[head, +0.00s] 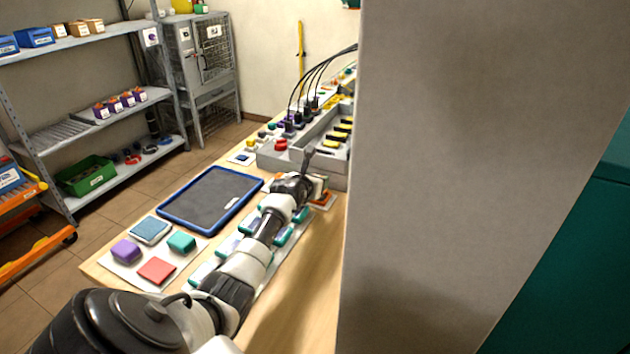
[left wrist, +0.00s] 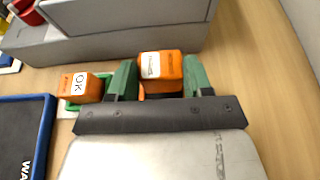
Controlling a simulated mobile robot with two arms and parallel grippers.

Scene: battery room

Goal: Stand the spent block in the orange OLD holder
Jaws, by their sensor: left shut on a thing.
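My left gripper (left wrist: 160,82) has green fingers shut on an orange block (left wrist: 161,65) with a white label, low over the wooden bench. The label's writing is too small to read. A second orange block (left wrist: 85,86), labelled OK, sits in a green holder (left wrist: 70,107) to the left, apart from my fingers. In the head view my left gripper (head: 312,188) is at the bench by the grey rack, with an orange piece (head: 327,199) beside it; whether this is the OLD holder I cannot tell. The held block's underside is hidden. My right gripper is out of view.
A blue-rimmed tray (head: 165,215) lies left of my arm. Coloured blocks stand on a white mat (head: 127,270) at the near end. The grey rack (head: 270,162) with black cables stands behind my gripper. A large pale pillar (head: 470,130) blocks the right side.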

